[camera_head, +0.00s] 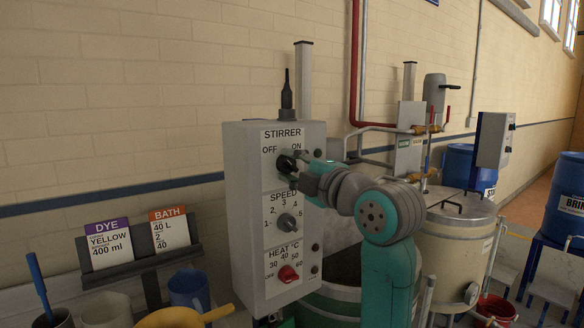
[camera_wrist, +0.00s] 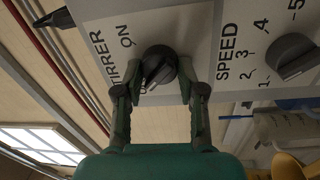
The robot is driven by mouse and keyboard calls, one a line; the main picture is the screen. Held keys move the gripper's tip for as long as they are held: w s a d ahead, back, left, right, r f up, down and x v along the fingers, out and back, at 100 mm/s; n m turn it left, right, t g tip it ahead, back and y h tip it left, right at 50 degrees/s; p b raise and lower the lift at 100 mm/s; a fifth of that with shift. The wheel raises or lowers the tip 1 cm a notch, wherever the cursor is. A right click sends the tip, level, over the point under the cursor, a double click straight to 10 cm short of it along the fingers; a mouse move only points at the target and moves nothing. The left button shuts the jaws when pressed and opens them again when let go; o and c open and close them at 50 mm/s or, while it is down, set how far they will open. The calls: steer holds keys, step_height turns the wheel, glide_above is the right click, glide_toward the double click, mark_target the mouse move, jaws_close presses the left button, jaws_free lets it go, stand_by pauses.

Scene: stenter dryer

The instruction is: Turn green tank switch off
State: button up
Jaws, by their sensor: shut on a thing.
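The grey control box (camera_head: 243,215) carries a black STIRRER switch knob (camera_head: 287,163) between OFF and ON labels. My gripper (camera_head: 298,170) reaches in from the right and is shut on this knob. In the wrist view the knob (camera_wrist: 157,64) sits between my two fingertips (camera_wrist: 155,88). A pale mark on it appears to point towards the partly hidden OFF label, but the exact setting is hard to tell. The green tank (camera_head: 335,294) stands low behind the box, largely hidden by the box and my arm.
A dye and bath card stand (camera_head: 150,262) and several cups are at left. A cream tank (camera_head: 456,240) and blue drums stand right. Pipes run up the wall behind.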

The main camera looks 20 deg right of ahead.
steer(key=shift+f, duration=0.1)
stand_by(0.4)
steer(key=o, duration=1.2)
steer(key=shift+c, duration=0.2)
steer(key=v, duration=1.2)
